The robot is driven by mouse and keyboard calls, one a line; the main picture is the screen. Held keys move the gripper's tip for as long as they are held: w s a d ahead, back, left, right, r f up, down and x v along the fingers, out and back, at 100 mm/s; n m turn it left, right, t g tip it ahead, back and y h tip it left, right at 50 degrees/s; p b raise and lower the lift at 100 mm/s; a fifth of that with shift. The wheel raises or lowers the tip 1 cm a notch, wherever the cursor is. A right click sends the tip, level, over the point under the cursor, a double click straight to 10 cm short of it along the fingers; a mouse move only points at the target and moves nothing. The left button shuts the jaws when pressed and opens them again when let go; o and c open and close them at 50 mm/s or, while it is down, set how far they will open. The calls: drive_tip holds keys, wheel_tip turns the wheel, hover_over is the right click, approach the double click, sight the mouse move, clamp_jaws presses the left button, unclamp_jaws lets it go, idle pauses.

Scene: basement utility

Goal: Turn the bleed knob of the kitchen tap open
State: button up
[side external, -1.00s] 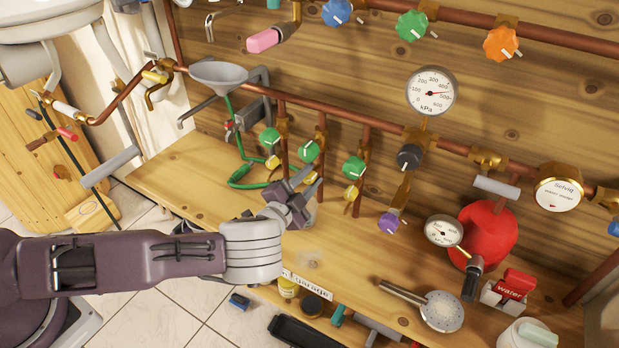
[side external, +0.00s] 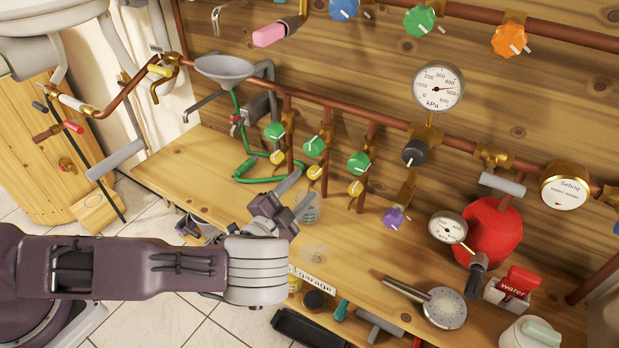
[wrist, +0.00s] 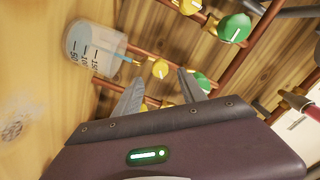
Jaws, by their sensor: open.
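Three green knobs (side external: 274,131) (side external: 314,146) (side external: 358,162) sit on upright copper pipes, each with a small yellow knob (side external: 277,157) (side external: 315,172) (side external: 355,188) below it. No label shows which one belongs to the kitchen tap. My gripper (side external: 297,195) is open and empty, above the bench and in front of the pipes, below and left of the middle yellow knob. In the wrist view, my open fingers (wrist: 162,82) point at the pipes. One yellow knob (wrist: 160,68) shows beyond the gap between them, and a green knob (wrist: 201,82) is partly hidden behind the right finger.
A clear measuring beaker (wrist: 95,45) stands on the bench close to my fingers. A purple knob (side external: 396,218), a pressure gauge (side external: 439,88) and a red vessel (side external: 492,232) are to the right.

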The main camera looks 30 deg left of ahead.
sight(311, 175)
drive_tip(key=shift+s, duration=0.35)
drive_tip(key=w+n, duration=0.2)
drive_tip(key=n, duration=0.1)
drive_tip(key=w+n, duration=0.2)
drive_tip(key=n, duration=0.1)
drive_tip(key=w+n, duration=0.2)
drive_tip(key=n, duration=0.2)
drive_tip(key=shift+w+a, duration=0.15)
drive_tip(key=shift+w, duration=0.2)
clamp_jaws()
